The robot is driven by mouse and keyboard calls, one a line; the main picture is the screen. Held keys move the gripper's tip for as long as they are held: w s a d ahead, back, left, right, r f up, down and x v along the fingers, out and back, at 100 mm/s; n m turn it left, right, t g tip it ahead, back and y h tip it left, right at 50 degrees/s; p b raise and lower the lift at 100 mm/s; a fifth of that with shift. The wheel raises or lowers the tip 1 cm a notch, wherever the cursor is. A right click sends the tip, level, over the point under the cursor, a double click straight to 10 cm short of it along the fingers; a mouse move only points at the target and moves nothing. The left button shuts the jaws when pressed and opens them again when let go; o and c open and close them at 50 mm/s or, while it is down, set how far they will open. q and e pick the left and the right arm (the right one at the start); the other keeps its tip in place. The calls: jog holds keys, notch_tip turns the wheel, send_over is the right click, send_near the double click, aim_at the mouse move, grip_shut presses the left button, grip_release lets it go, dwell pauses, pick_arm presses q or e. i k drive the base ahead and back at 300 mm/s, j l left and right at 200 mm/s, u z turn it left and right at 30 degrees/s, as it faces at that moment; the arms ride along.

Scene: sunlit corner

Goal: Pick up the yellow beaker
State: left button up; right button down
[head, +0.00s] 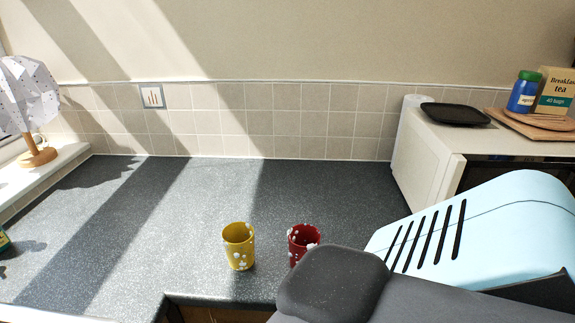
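The red beaker's lower part is partly hidden by a dark grey part of my arm. Neither gripper's fingers show in the head view, and nothing is seen touching the yellow beaker.
The worktop (160,220) is clear behind and left of the beakers. A lamp (30,105) stands far left. My arm covers the lower right.

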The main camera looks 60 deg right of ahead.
aim_at(238, 238)
jog(key=j+z, duration=0.1)
jog(key=z, duration=0.85)
jog(key=k+j+z, duration=0.1)
jog(key=z, duration=0.4)
jog(key=l, duration=0.25)
jog(key=z, duration=0.05)
